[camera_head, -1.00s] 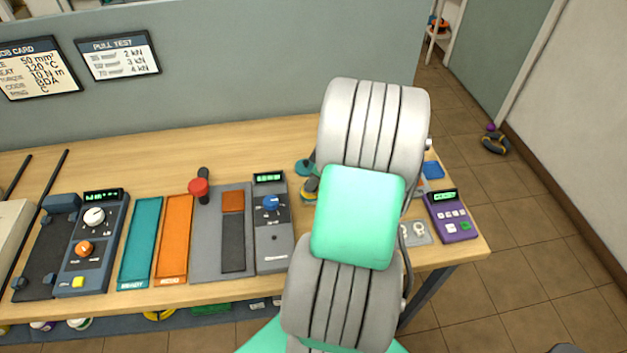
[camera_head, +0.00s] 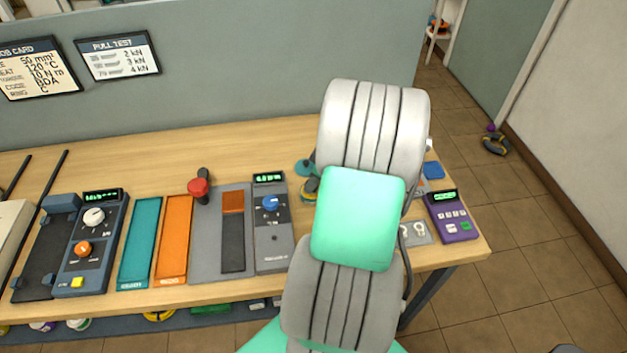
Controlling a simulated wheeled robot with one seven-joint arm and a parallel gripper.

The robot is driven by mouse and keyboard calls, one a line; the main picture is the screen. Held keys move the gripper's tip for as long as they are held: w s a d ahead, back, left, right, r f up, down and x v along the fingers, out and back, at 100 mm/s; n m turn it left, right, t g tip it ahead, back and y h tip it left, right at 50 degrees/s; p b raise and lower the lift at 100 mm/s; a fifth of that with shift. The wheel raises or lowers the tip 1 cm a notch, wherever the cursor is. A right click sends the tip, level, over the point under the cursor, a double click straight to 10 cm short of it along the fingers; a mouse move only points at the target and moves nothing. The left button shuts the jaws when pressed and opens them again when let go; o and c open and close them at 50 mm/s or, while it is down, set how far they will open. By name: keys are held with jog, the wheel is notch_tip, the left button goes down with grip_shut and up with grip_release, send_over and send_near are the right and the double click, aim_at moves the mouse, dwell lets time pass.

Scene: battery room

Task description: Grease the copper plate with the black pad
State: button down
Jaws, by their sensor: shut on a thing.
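My arm rises through the middle right of the head view and covers part of the bench. My gripper is hidden behind it, so its fingers and anything in them do not show. A small copper-orange piece (camera_head: 233,202) lies at the far end of a dark strip (camera_head: 233,244) on a grey panel. I cannot tell whether it is the copper plate. I cannot make out a black pad for certain.
On the wooden bench (camera_head: 245,150) stand a red knob (camera_head: 198,187), teal tray (camera_head: 140,243), orange tray (camera_head: 173,238), dial unit (camera_head: 93,240), grey unit with blue knob (camera_head: 271,222) and purple keypad (camera_head: 452,215). The bench's back strip is mostly clear.

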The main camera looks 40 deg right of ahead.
jog(key=shift+r+p, duration=2)
jog(key=shift+r, duration=1.45)
jog(key=m+h, duration=0.1)
jog(key=m, duration=0.1)
jog(key=shift+s+m+t, duration=0.1)
jog(key=shift+m+t, duration=0.2)
jog(key=shift+m, duration=0.1)
jog(key=s+d+f+m+h, duration=0.1)
jog(key=s+f+m+h, duration=0.25)
jog(key=s+m, duration=0.45)
jog(key=w+a+r+n+y, duration=0.1)
jog(key=w+a+r, duration=0.3)
jog(key=a, duration=0.5)
jog(key=w+a+r+n+b, duration=0.1)
jog(key=w+a+r+n, duration=0.2)
jog(key=a, duration=0.7)
jog(key=w+a+r+n+y+b, duration=0.1)
jog(key=w+a+r, duration=0.4)
jog(key=a, duration=0.5)
jog(key=shift+w+n+y, duration=0.3)
jog(key=shift+n+y, duration=0.05)
jog(key=shift+n, duration=0.05)
